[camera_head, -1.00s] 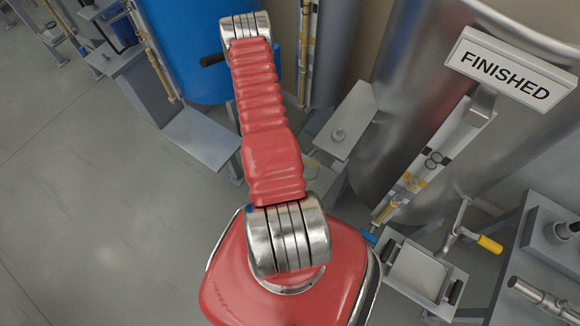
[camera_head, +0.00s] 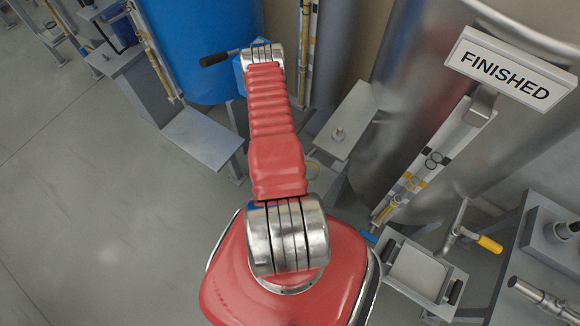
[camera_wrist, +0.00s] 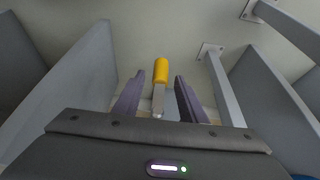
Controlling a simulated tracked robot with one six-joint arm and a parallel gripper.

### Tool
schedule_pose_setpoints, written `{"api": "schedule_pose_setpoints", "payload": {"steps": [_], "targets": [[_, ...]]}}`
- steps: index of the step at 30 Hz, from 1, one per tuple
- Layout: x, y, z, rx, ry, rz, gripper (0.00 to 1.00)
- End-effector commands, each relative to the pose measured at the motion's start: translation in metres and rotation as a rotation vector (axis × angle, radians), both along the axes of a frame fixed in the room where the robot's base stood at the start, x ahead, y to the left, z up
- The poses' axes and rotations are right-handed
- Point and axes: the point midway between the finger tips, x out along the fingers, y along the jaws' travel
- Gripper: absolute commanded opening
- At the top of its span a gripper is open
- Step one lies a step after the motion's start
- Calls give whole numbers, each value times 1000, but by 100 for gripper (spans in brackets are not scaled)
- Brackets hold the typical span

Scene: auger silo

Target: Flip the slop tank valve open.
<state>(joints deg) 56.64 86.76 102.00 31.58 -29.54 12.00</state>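In the wrist view, my gripper (camera_wrist: 160,92) is open, with one dark finger on each side. A valve lever with a yellow handle (camera_wrist: 161,72) and a bare metal shank lies between the fingers in the picture. There are gaps on both sides, and I see no contact. I cannot tell how deep the handle sits between the fingers. No label shows there, so I cannot tell which tank it belongs to. In the head view my gripper is hidden behind my red arm.
Grey panels (camera_wrist: 72,85) flank the lever in the wrist view, with a metal leg (camera_wrist: 225,88) at right. In the head view, a steel tank (camera_head: 415,85) signed FINISHED (camera_head: 512,70) has another yellow-handled lever (camera_head: 490,244). A blue tank (camera_head: 190,45) stands behind; the left floor is clear.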

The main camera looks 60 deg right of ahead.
Motion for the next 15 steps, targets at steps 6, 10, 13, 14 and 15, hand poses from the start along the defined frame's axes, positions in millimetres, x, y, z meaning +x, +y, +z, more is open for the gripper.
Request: {"api": "schedule_pose_setpoints", "payload": {"steps": [6,10,13,14,15], "targets": [[-1,-7,-17,0,0,-1,38],[-2,-8,-20,0,0,0,38],[-1,-8,-20,0,0,0,38],[-1,-8,-20,0,0,0,38],[-1,-8,-20,0,0,0,38]]}}
